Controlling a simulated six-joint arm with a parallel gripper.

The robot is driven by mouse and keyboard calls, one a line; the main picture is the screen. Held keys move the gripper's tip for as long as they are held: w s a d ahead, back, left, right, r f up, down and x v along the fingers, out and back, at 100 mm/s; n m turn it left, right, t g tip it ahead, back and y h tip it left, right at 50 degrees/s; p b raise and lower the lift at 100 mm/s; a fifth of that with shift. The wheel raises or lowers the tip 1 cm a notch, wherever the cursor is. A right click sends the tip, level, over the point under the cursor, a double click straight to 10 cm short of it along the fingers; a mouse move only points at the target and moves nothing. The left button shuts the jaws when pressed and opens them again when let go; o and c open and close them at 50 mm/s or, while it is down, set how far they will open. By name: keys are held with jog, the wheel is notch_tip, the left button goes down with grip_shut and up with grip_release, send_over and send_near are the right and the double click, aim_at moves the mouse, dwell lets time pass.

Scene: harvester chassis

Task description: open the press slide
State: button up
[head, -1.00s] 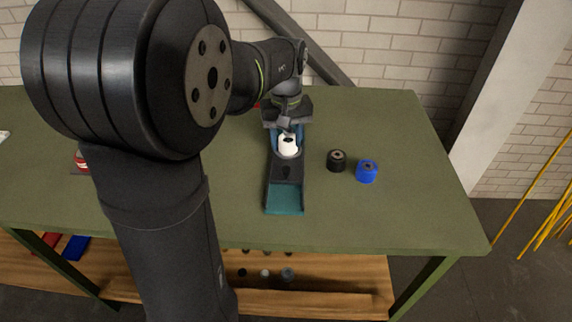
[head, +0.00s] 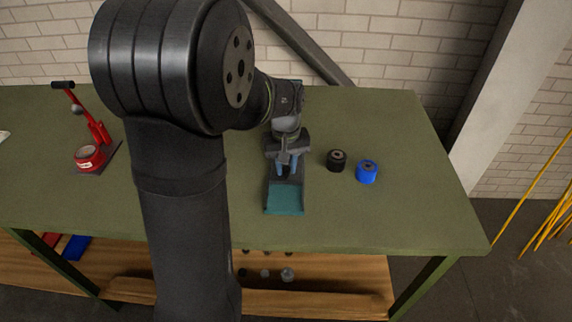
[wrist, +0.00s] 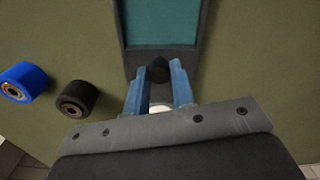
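A long dark slide unit with a teal recessed panel (head: 284,199) lies on the green table, its near end toward the front edge. The teal panel also shows at the top of the wrist view (wrist: 162,22). A small black knob (wrist: 159,69) stands on the unit behind the panel. My gripper (head: 287,166) points down over the unit. In the wrist view, its two blue fingers (wrist: 158,80) are apart, one on each side of the knob, with visible gaps. A white round part (wrist: 160,108) shows between the fingers, mostly hidden by the gripper body.
A black roller (head: 336,160) and a blue roller (head: 367,172) stand right of the unit. A red lever press (head: 90,155) stands at the far left. The green table (head: 400,215) is clear at the right and front. A wooden shelf (head: 340,275) is below.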

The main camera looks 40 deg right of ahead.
grip_shut()
jog(key=s+a, duration=0.8)
jog(key=o, duration=0.6)
grip_release()
jog(key=shift+c, duration=0.2)
notch_tip(320, 180, up, 18)
jog(key=shift+f, duration=0.25)
